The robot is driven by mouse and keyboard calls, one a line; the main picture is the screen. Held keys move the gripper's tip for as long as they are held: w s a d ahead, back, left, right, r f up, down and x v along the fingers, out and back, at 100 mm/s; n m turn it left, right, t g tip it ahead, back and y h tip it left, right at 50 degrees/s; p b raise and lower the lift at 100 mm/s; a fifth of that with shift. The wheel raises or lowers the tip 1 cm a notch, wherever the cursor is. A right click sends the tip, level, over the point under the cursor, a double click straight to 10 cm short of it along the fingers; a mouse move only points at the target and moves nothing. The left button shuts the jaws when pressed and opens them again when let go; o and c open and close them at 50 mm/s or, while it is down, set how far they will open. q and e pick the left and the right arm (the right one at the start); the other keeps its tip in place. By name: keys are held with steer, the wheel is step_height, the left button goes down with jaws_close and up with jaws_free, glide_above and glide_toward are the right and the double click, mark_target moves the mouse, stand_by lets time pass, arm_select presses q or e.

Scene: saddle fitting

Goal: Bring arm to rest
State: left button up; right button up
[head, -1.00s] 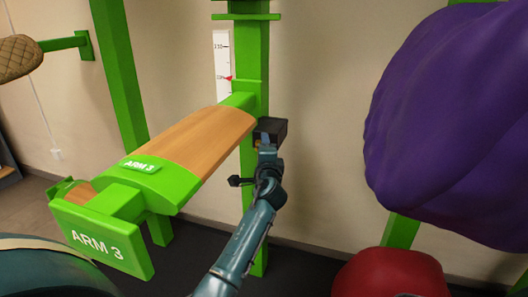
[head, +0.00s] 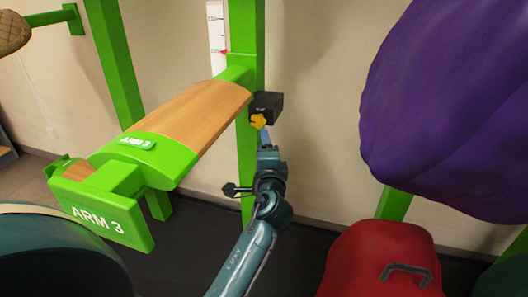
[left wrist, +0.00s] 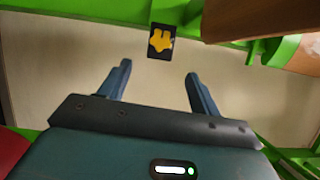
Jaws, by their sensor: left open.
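My left gripper (head: 265,138) is just below and in front of a small black box (head: 267,105) with a yellow knob (head: 258,121), fixed beside the green post. In the left wrist view my left gripper (left wrist: 158,70) has its two fingers spread with nothing between them. The black box (left wrist: 152,49) and yellow knob (left wrist: 160,40) lie beyond the fingertips, apart from them. The green and wood support arm marked ARM 3 (head: 206,112) juts out from the post, left of my gripper. My right gripper is not in view.
The green post (head: 245,60) carries a white scale with a red pointer (head: 218,35). A large purple draped thing (head: 440,100) fills the upper right, with a red object with a dark handle (head: 370,250) below it. Some free room shows around my forearm.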

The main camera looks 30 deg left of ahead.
arm_select(q)
steer(key=shift+s+d, duration=0.3)
steer(key=shift+s, duration=0.1)
steer(key=s+d+f+n+h, duration=0.2)
steer(key=s+d+f+h, duration=0.7)
steer(key=s+f, duration=0.2)
steer(key=s+d+r+n+g+h+p, duration=0.1)
steer(key=s+d+n+g+h+p, duration=0.1)
steer(key=s+p, duration=0.4)
steer(key=s+d+r+n+g+h+p, duration=0.2)
steer(key=s+p, duration=0.5)
steer(key=p, duration=0.4)
steer(key=d+n+h, duration=0.1)
steer(key=d+n, duration=0.1)
steer(key=d, duration=0.1)
steer(key=shift+s+d, duration=0.2)
steer(key=shift+d, duration=0.2)
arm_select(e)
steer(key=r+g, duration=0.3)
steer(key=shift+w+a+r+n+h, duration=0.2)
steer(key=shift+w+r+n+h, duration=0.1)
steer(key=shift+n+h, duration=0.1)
